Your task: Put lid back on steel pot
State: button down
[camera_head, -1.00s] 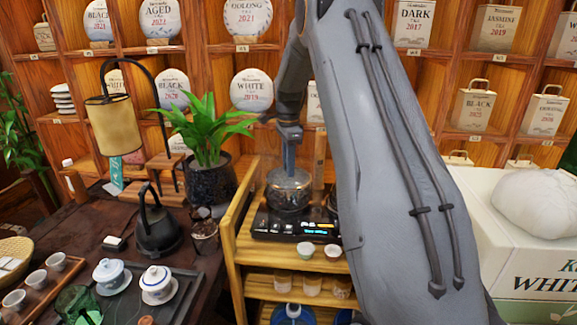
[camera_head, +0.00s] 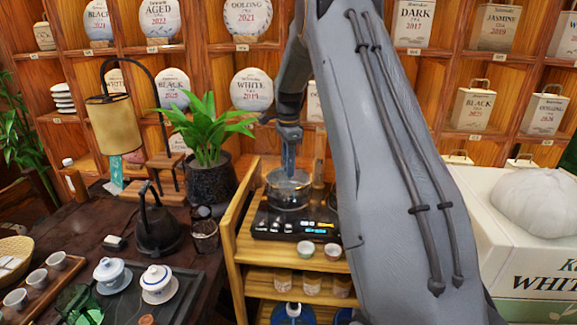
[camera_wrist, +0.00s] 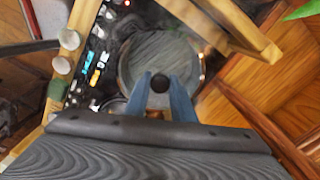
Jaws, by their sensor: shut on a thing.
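The steel pot (camera_head: 287,196) sits on the dark stove panel at the top of a wooden stand. My gripper (camera_head: 289,168) points straight down over the pot. In the wrist view my gripper (camera_wrist: 160,84) has its two blue fingers shut on the dark knob of the lid (camera_wrist: 160,50). The lid appears as a grey disc over the round pot opening, and the pot's rim (camera_wrist: 121,72) shows around it. I cannot tell from these views whether the lid touches the rim all round.
The stove panel (camera_head: 290,228) has lit buttons, with two small cups (camera_head: 306,249) in front of it. A wooden side rail (camera_head: 247,205) stands left of the pot. A potted plant (camera_head: 208,180) and a black kettle (camera_head: 157,228) are further left.

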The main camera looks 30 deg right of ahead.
dwell(0.3)
jog(key=c, duration=0.9)
grip_release()
jog(key=shift+c, duration=0.2)
jog(key=shift+r, duration=0.15)
jog(key=shift+r+p, duration=1.75)
jog(key=shift+r, duration=1.6)
grip_shut()
jog(key=shift+f, duration=0.6)
